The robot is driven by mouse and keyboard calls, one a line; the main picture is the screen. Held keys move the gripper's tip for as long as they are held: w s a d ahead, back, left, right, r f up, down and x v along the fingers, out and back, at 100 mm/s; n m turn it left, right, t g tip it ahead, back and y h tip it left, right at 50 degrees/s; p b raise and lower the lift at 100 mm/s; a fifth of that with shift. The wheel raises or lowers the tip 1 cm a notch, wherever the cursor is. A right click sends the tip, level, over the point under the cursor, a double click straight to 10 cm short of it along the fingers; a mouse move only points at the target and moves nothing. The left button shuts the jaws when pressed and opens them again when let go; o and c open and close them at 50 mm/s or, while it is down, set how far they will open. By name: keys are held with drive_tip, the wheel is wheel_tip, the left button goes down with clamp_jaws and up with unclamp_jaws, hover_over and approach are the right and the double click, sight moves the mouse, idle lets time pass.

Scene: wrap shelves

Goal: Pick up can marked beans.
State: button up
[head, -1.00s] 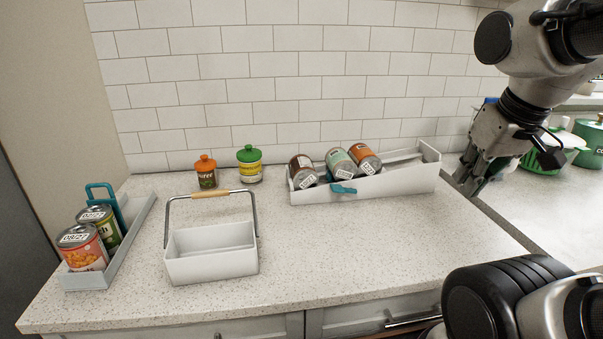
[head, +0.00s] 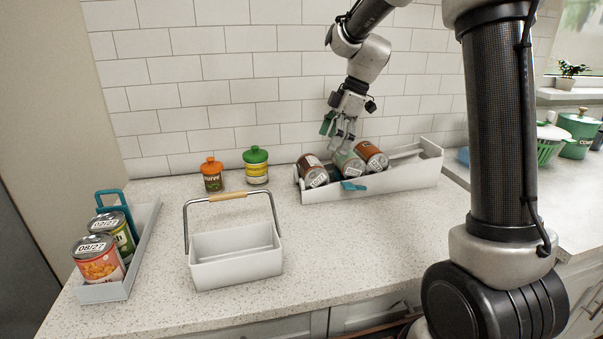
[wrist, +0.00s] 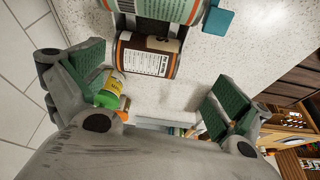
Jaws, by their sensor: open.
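Three tilted cans lie in the white bin in the head view: a brown one (head: 312,171), a pale green one (head: 349,163) and an orange one (head: 371,155). No marking reading beans is legible on them. My gripper (head: 343,138) is open and empty, just above the pale green can. In the wrist view my gripper (wrist: 155,85) has its green-padded fingers spread wide, with the brown can (wrist: 147,57) between and beyond them. The pale green can (wrist: 165,8) is cut by the top edge. Two upright cans, one orange-red (head: 98,264) and one green (head: 122,238), stand at the left.
The white bin (head: 408,181) stands by the tiled wall, with a teal clip at its front. A grey tray (head: 119,290) holds the left cans. A handled white caddy (head: 236,270) stands mid-counter. An orange-lidded jar (head: 213,178) and a green-lidded jar (head: 256,168) stand behind it.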

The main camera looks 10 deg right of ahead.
sight(316, 161)
drive_tip(key=shift+w+a+f+n, duration=0.7)
drive_tip(key=shift+w+a+f, duration=0.15)
drive_tip(key=shift+w+f, duration=0.25)
drive_tip(key=x, duration=0.7)
drive_tip(key=shift+a+f, duration=0.2)
drive_tip(key=shift+a, duration=0.1)
drive_tip(key=c, duration=1)
